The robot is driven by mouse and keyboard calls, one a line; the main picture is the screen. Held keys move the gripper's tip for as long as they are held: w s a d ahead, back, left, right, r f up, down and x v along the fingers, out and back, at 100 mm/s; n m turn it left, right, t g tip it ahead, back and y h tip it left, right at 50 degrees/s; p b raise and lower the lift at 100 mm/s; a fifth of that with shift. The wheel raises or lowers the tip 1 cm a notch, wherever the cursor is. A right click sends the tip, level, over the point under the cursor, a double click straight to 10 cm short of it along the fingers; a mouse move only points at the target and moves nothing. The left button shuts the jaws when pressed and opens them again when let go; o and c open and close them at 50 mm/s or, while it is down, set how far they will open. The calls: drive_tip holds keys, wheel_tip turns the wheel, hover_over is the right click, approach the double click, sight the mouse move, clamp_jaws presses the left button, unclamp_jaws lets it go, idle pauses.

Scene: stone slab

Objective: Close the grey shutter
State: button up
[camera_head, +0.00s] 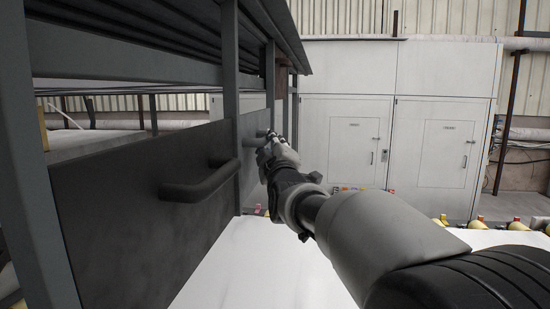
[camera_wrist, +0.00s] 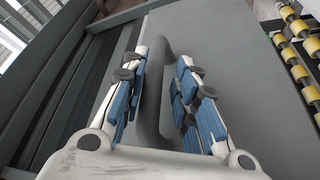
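The near dark grey shutter panel (camera_head: 135,200) has a bar handle (camera_head: 200,182) and an open gap above it. A second grey panel (camera_head: 250,165) stands beyond a post, with its own bar handle (camera_head: 256,139). My gripper (camera_head: 268,150) is at this far handle. In the wrist view my gripper (camera_wrist: 155,85) is open, its blue-padded fingers on either side of the dark handle (camera_wrist: 150,100), with the grey panel (camera_wrist: 225,60) behind. Gaps show between the fingers and the handle.
Grey posts (camera_head: 230,60) frame the panels, under a slatted dark roof (camera_head: 150,20). Yellow rollers (camera_wrist: 300,50) run beside the panel in the wrist view. White cabinets (camera_head: 400,130) stand at the back. A white surface (camera_head: 255,265) lies below my arm.

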drive_tip(key=v, duration=0.8)
drive_tip(key=shift+s, duration=0.3)
drive_tip(key=s+d+f+m+g+h+b, duration=0.1)
drive_tip(key=s+d+f+m+g+b, duration=0.3)
drive_tip(key=s+f, duration=0.9)
drive_tip(key=s+d+f+m+g+h+b, duration=0.1)
drive_tip(key=s+d+f+m+g+b, duration=0.3)
drive_tip(key=s+f, duration=0.9)
drive_tip(key=s+d+f+m+g+h+b, duration=0.1)
drive_tip(key=s+d+f+m+g+b, duration=0.3)
drive_tip(key=s+f, duration=0.9)
wheel_tip(320, 180, down, 5)
drive_tip(key=m+g+b, duration=0.1)
drive_tip(key=g+b, duration=0.1)
drive_tip(key=g, duration=0.1)
drive_tip(key=shift+s+r+g, duration=0.2)
drive_tip(key=shift+s+g, duration=0.1)
drive_tip(key=shift+s, duration=0.1)
